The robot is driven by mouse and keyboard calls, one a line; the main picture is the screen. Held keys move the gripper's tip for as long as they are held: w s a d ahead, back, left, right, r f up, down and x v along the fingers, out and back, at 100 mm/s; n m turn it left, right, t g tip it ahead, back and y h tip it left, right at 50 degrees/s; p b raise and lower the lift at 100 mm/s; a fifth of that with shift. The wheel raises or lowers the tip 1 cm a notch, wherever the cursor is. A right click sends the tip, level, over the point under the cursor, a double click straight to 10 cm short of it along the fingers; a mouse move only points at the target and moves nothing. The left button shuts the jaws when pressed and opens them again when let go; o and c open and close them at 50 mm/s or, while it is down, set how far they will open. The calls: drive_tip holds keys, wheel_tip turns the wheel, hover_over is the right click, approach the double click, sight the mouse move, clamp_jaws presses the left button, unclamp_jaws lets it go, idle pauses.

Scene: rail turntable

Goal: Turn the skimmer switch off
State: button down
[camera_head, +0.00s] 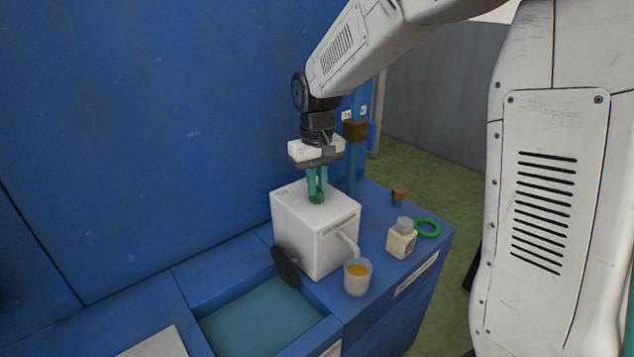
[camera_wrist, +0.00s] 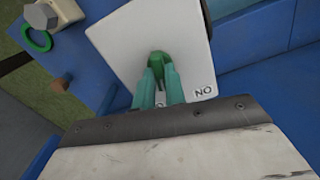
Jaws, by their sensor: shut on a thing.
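The skimmer (camera_head: 318,238) is a white box on the blue counter, with a dark disc (camera_head: 285,267) on its left side and a spout above a cup. Its green switch (camera_head: 317,198) stands on the top face and also shows in the wrist view (camera_wrist: 159,57). My gripper (camera_head: 317,190) points down from above, its teal fingers (camera_wrist: 158,85) shut on the green switch. The fingers hide part of the switch. Letters that look like "ON" upside down (camera_wrist: 203,92) are on the top face in the wrist view.
A cup with orange-yellow contents (camera_head: 357,277) stands under the spout. A pale bottle (camera_head: 401,240), a green ring (camera_head: 427,228) and a small brown object (camera_head: 398,196) are to the right. A teal basin (camera_head: 262,318) lies front left. A blue wall rises behind.

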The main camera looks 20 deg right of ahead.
drive_tip(key=shift+m, duration=1.7)
drive_tip(key=c, duration=1.5)
unclamp_jaws()
drive_tip(key=shift+o, duration=0.2)
drive_tip(key=shift+r, duration=0.1)
wheel_tip(320, 180, up, 8)
drive_tip(key=shift+f, duration=0.15)
